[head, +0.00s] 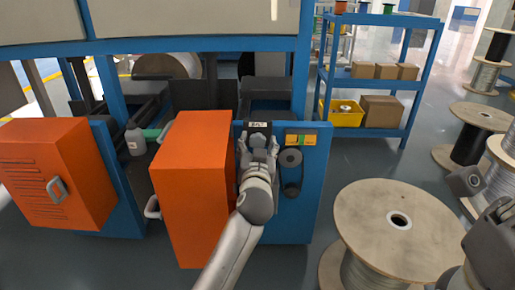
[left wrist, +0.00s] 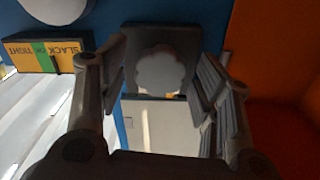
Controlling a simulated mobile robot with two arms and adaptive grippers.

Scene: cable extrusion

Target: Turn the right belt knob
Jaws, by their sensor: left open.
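The belt knob (left wrist: 162,70) is a grey scalloped disc on a dark housing in the left wrist view. In the head view the housing carries a "BELT" label (head: 258,125) on the blue panel (head: 312,200), and my gripper hides the knob. My left gripper (head: 258,143) is open in front of the panel. Its two fingers (left wrist: 160,82) stand on either side of the knob in the wrist view, with gaps; contact is not visible. My right arm (head: 492,225) shows only partly at the right edge; its finger state is unclear.
An orange door (head: 195,180) stands open just left of my left gripper. Right of the gripper are a slack/OK/tight gauge (head: 300,140) and dark pulleys (head: 290,158). A large wooden spool (head: 385,235) stands at front right; a blue shelf (head: 370,130) is behind.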

